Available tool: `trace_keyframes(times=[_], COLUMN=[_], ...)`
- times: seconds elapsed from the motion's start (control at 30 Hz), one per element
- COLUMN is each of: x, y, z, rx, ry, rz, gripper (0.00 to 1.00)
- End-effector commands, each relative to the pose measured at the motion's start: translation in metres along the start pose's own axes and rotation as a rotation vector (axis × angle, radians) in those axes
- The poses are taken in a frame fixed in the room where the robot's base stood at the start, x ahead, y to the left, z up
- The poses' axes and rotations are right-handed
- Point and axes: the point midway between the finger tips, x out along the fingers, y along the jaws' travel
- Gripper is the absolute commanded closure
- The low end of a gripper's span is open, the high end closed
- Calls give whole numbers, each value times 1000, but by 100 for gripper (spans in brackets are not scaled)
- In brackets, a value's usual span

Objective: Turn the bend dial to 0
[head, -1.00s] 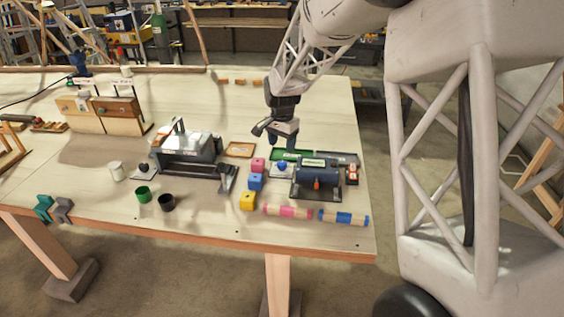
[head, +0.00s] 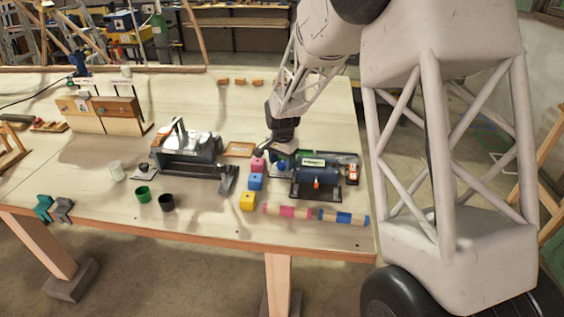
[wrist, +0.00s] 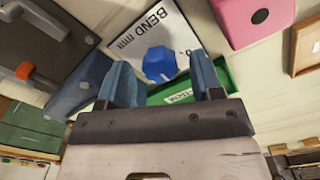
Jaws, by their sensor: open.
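The bend dial is a blue faceted knob (wrist: 160,64) on a white plate (wrist: 150,28) lettered "BEND mm" in the wrist view. My gripper (wrist: 166,82) is open, with one blue-grey finger on each side of the knob's near edge in that view. I cannot tell whether either finger touches it. In the head view the knob (head: 280,163) shows beside the dark blue bending machine (head: 318,174), partly hidden by my gripper (head: 272,153). The dial's setting cannot be read.
A pink block (head: 257,164), a blue block (head: 256,181) and a yellow block (head: 247,201) stand left of the machine. A green tray (wrist: 212,85) lies by the dial. Striped laths (head: 288,211) lie along the front; the table's right edge is close.

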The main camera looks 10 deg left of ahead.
Motion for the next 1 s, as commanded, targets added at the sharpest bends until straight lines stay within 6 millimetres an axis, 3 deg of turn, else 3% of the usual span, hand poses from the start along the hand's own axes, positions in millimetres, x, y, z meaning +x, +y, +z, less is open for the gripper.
trace_keyframes(times=[0.37,0.7,1.0], x=[4,4,3], y=[0,0,0], z=[0,0,0], rx=[0,0,-28], ry=[0,0,0], rz=[0,0,0], gripper=[40,89,89])
